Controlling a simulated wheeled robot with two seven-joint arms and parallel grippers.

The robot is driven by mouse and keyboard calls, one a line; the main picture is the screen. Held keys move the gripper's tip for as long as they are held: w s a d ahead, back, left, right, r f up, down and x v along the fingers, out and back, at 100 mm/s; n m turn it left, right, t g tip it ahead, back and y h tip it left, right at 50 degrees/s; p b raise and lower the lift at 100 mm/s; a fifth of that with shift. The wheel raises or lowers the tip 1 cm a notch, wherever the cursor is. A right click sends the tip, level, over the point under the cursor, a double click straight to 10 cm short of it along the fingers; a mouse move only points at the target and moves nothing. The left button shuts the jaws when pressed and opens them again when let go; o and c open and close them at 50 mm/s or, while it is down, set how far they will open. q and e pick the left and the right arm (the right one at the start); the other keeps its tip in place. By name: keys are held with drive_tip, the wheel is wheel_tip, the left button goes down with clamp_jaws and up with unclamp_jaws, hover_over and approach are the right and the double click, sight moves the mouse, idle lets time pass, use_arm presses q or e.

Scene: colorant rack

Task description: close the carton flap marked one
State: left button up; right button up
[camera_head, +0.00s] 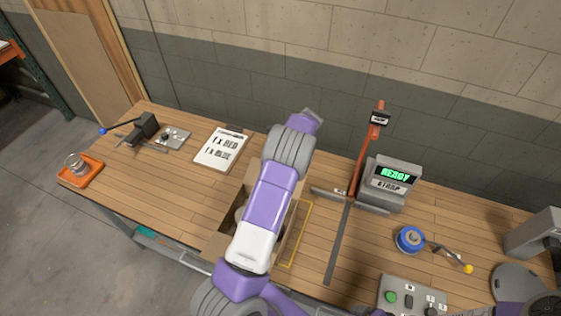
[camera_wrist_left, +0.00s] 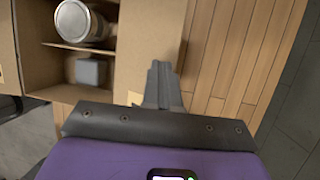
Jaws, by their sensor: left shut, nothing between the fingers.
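The open brown carton (camera_head: 222,240) stands near the front edge of the bench, largely hidden behind my left arm in the head view. In the left wrist view the carton's interior holds a round metal can (camera_wrist_left: 82,22) and a small grey block (camera_wrist_left: 91,71). A raised or folded-out flap (camera_wrist_left: 150,35) lies along the carton's right side there. No number can be read on it. My left gripper (camera_wrist_left: 162,75) is shut and empty, its fingertips over or against that flap's edge; contact cannot be told. My right gripper is not visible.
A printed sheet (camera_head: 220,148), black tool (camera_head: 143,128) and orange tray (camera_head: 80,172) lie left.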

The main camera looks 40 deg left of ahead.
use_arm(q)
drive_tip(key=o, duration=0.5)
drive_tip(key=shift+r, duration=0.1)
drive_tip(key=v, duration=0.7)
drive_tip(key=shift+w+d+r+b, duration=0.1)
drive_tip(key=shift+r+b, duration=0.05)
drive_tip(key=shift+b, duration=0.2)
